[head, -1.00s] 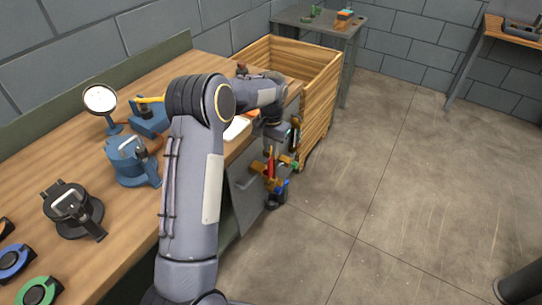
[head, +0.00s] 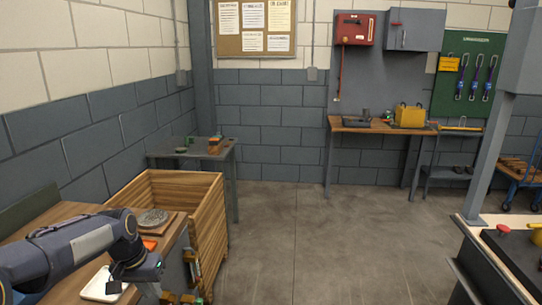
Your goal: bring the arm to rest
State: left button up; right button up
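My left arm comes in from the lower left and lies over the wooden bench (head: 45,218). Its wrist is bent down near the bench's right edge. My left gripper (head: 152,289) points down at the bottom of the picture, and its fingertips are cut off or hidden, so I cannot tell whether it is open or holds anything. A white tray (head: 98,290) lies on the bench just left of the wrist. A grey round part (head: 152,217) shows beyond the wrist, with a small orange piece (head: 150,244) nearer. My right gripper is not in view.
A large open wooden crate (head: 207,232) stands at the bench's far end. Beyond it is a grey table (head: 215,155) with small parts. A wall workbench (head: 345,127) carries a yellow case (head: 409,116). A table with a red button (head: 503,229) is at right. The middle floor is clear.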

pick_arm(q)
jog(key=s+d+r+t+h, duration=0.1)
jog(key=s+d+r, duration=0.15)
jog(key=s, duration=0.35)
jog(key=s+d+r+t, duration=0.1)
jog(key=s+r, duration=0.3)
jog(key=s, duration=0.3)
jog(key=s+d+f+t, duration=0.1)
jog(key=s+d, duration=0.2)
jog(key=s, duration=0.4)
jog(key=s+d+f+n+t+h, duration=0.1)
jog(key=s+d, duration=0.2)
jog(key=s, duration=0.3)
jog(key=shift+s+d+f+n, duration=0.15)
jog(key=shift+s+f+n, duration=0.15)
jog(key=shift+s, duration=0.1)
